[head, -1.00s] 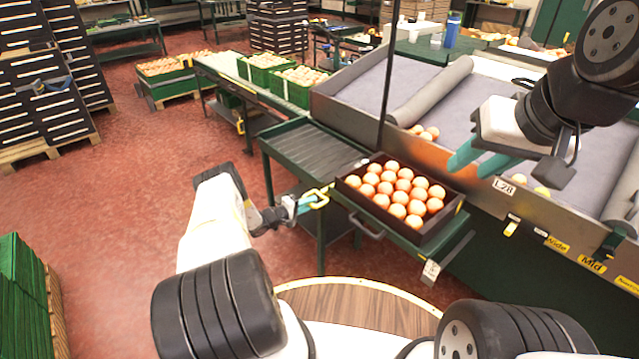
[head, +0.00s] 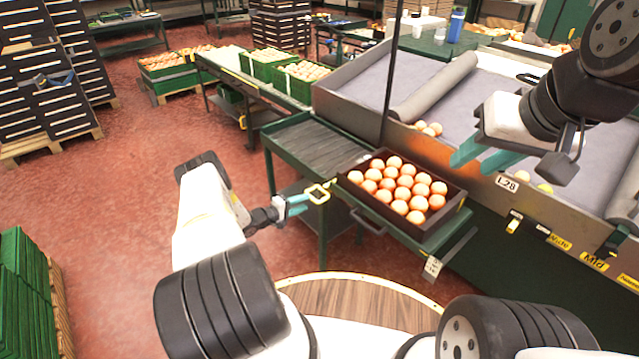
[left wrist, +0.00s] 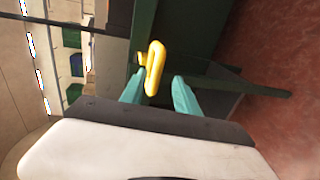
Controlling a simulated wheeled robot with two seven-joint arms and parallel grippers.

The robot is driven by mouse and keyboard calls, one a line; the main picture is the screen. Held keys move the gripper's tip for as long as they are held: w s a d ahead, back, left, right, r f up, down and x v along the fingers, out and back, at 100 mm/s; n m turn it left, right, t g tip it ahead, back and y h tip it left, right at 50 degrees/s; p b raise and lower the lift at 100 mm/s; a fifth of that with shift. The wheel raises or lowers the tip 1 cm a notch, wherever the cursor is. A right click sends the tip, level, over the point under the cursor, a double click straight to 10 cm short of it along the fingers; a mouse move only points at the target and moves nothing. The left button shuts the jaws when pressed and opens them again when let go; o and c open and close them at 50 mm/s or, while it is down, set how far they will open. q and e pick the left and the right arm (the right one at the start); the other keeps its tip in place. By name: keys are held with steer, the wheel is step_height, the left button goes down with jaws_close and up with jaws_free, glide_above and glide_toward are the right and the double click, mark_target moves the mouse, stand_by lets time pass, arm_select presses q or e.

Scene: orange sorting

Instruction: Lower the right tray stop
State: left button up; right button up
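A yellow loop handle (head: 318,194), which I take for the right tray stop, sits at the left corner of the green stand under the dark tray (head: 350,192) of oranges. It also shows in the left wrist view (left wrist: 155,68). My left gripper (head: 303,202) is open right beside the loop. In the left wrist view, the loop's lower end appears between the two teal fingertips (left wrist: 160,77), neither visibly pressing on it. Whether they touch cannot be told. My right gripper (head: 478,157) is open and empty in front of the sloped bin's edge, right of the tray.
A green side table (head: 315,142) stands behind the loop. A thin dark post (head: 388,85) rises behind the tray. The sloped grey bin (head: 358,92) is at the right, its edge labelled. Red floor (head: 110,210) is free at the left.

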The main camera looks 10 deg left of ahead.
arm_select(q)
steer(key=shift+v, duration=1.4)
steer(key=s+d+r+m+g+h, duration=0.1)
steer(key=d+r+m+g, duration=0.3)
steer(key=r, duration=1)
steer(key=s+d+r+m+g+h, duration=0.1)
steer(key=d+r+m+g, duration=0.35)
steer(key=r, duration=0.85)
steer(key=s+d+r+y, duration=0.1)
steer(key=s+d+r, duration=0.15)
steer(key=r, duration=0.25)
steer(key=s+d+r+y, duration=0.1)
steer(key=s+d+r, duration=0.1)
steer(key=s+r, duration=0.3)
steer(key=s+d+r+m+y, duration=0.2)
steer(key=s+d+r+y, duration=0.15)
steer(key=s+r, duration=0.9)
steer(key=s+a+r+t+y, duration=0.1)
steer(key=s+a+y, duration=0.1)
steer(key=s, duration=0.6)
steer(key=s+a+r+t+y, duration=0.1)
steer(key=s+a+r+y, duration=0.1)
steer(key=s, duration=0.6)
steer(key=shift+r, duration=0.25)
